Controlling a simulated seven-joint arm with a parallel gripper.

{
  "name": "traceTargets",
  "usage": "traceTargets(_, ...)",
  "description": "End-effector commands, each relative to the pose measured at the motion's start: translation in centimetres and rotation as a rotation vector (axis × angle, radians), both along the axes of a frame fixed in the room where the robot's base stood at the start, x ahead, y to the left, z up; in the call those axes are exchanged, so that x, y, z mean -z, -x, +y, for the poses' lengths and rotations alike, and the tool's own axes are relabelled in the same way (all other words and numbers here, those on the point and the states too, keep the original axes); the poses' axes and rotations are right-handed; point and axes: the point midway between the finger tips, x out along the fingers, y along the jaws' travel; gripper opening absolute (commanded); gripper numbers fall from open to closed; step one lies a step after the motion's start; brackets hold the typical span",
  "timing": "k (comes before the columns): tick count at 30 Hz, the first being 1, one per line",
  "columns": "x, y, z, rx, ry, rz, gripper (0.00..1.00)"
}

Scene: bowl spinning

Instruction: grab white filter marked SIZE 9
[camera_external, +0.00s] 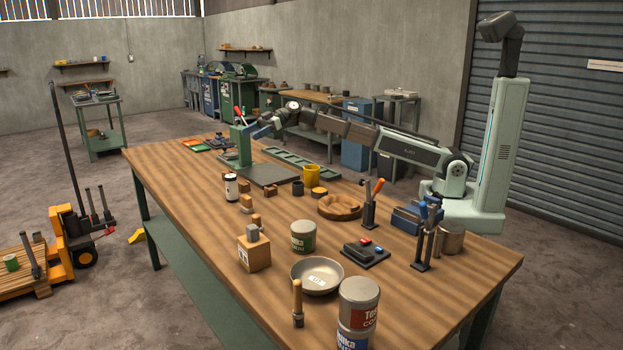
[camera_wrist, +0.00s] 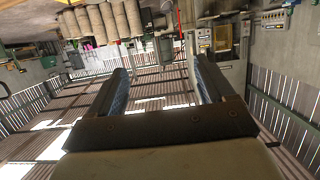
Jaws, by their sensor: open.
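A small white cylinder with a dark top and dark marking (camera_external: 231,188) stands upright near the table's left edge in the external view. Its marking is too small to read, so I cannot tell if it is the SIZE 9 filter. My gripper (camera_external: 259,130) is at the end of my outstretched arm, near the green press, well behind and above the white cylinder. In the wrist view my gripper (camera_wrist: 158,68) has its two blue-padded fingers spread with nothing between them. No white filter can be made out in the wrist view.
The green press (camera_external: 240,150) stands close to my gripper. A yellow mug (camera_external: 312,176), wooden blocks (camera_external: 247,203), a wooden ring-shaped tray (camera_external: 341,212), a metal bowl (camera_external: 316,290) and several cans crowd the wooden table (camera_external: 190,205). The table's left front strip is fairly clear.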

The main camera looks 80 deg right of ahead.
Motion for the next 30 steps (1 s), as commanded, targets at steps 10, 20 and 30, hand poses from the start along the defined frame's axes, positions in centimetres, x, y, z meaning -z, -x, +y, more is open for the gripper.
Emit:
traceTargets(10,9.4,0.1,0.1,0.0,0.0,0.004,0.82)
traceTargets(20,13.1,-0.2,0.2,-0.001,0.0,0.001,0.82)
traceTargets(30,14.3,-3.1,2.9,-0.002,0.001,0.002,0.82)
